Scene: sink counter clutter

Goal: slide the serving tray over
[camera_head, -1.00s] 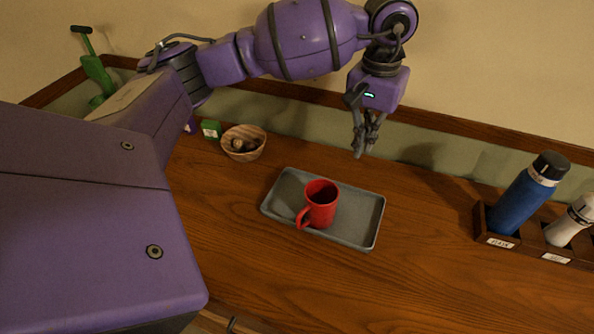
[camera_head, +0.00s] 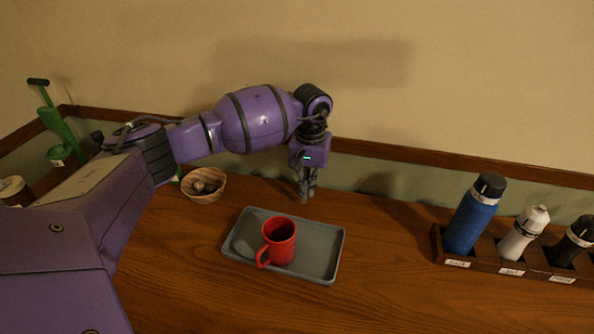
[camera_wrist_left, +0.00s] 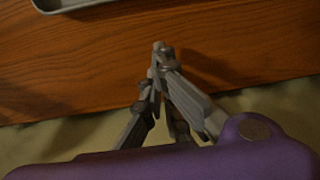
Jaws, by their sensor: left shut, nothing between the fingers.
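In the left wrist view the closed fingertips (camera_wrist_left: 162,50) point toward the counter, and a strip of the tray's rim (camera_wrist_left: 75,5) shows at the top left. My right gripper is in neither view.
A wooden bowl (camera_head: 205,186) with small items stands left of the tray. At the right, a labelled wooden rack (camera_head: 487,266) holds a blue bottle (camera_head: 473,217), a white bottle (camera_head: 522,235) and a dark bottle (camera_head: 573,242). Bare counter lies between tray and rack.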

